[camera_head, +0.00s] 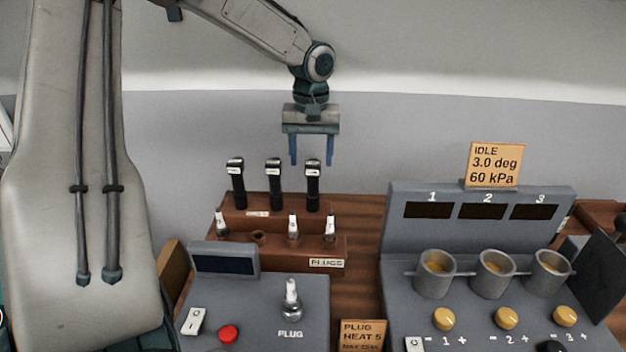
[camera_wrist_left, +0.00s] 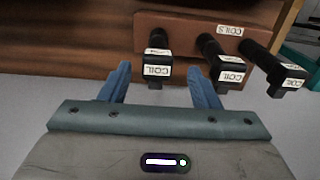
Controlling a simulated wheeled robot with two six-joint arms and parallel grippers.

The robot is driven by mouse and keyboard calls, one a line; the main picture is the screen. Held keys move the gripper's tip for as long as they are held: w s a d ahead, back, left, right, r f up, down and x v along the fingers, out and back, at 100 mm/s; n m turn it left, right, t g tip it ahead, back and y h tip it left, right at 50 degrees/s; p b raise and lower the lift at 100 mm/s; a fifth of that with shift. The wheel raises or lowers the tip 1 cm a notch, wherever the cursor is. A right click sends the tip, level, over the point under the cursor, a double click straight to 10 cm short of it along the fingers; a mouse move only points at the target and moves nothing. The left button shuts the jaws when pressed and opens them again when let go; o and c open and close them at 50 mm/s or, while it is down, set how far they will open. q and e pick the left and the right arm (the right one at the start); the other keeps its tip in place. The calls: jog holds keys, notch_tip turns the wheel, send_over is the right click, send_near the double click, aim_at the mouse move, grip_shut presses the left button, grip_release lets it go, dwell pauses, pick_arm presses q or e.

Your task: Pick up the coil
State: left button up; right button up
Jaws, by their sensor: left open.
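Three black coils with white-labelled tops stand upright in a wooden rack: a left coil (camera_head: 236,184), a middle coil (camera_head: 274,184) and a right coil (camera_head: 313,185). My left gripper (camera_head: 312,150) is open and empty, pointing down above and slightly behind the right coil in the head view. In the left wrist view its blue fingers (camera_wrist_left: 158,85) are spread, with one coil (camera_wrist_left: 157,62) lying between them in the picture. Two more coils (camera_wrist_left: 229,66) (camera_wrist_left: 287,76) appear to the right there. The fingers appear apart from the coil. My right gripper is not in view.
The wooden rack (camera_head: 338,240) also holds several spark plugs in its front row. A grey plug tester (camera_head: 255,290) with a red button stands in front. A grey console (camera_head: 395,225) with three cups and yellow knobs stands right. The space behind the rack is clear.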

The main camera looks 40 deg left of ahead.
aim_at(313, 176)
pick_arm(q)
notch_tip(313, 176, down, 6)
jog(key=shift+w+d+r+p, duration=0.1)
jog(key=shift+r+p, duration=0.05)
jog(key=shift+p, duration=0.5)
jog(key=c, duration=1.1)
